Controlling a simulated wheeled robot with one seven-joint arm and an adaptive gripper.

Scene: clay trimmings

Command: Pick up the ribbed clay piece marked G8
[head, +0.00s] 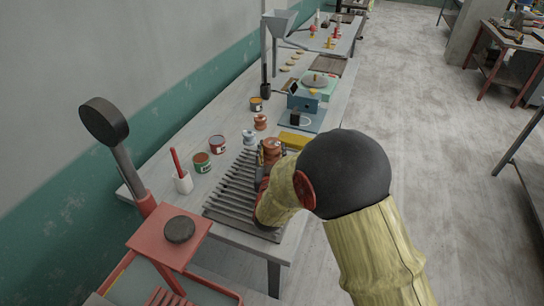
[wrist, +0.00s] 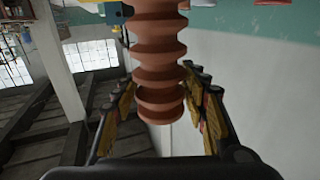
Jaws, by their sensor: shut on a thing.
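In the head view the clay piece (head: 271,146) shows just beyond my gripper (head: 264,178), above the far right part of a slatted grey rack (head: 228,192). My wrist hides part of it there. I cannot read a G8 mark in either view, nor tell whether the piece touches the rack.
A smaller reddish ribbed piece (head: 260,122) and a pale one (head: 248,138) stand on the bench beyond the rack. Labelled tins (head: 202,163) and a white cup with a red stick (head: 183,182) stand to the left. A yellow block (head: 294,140) lies at the right.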

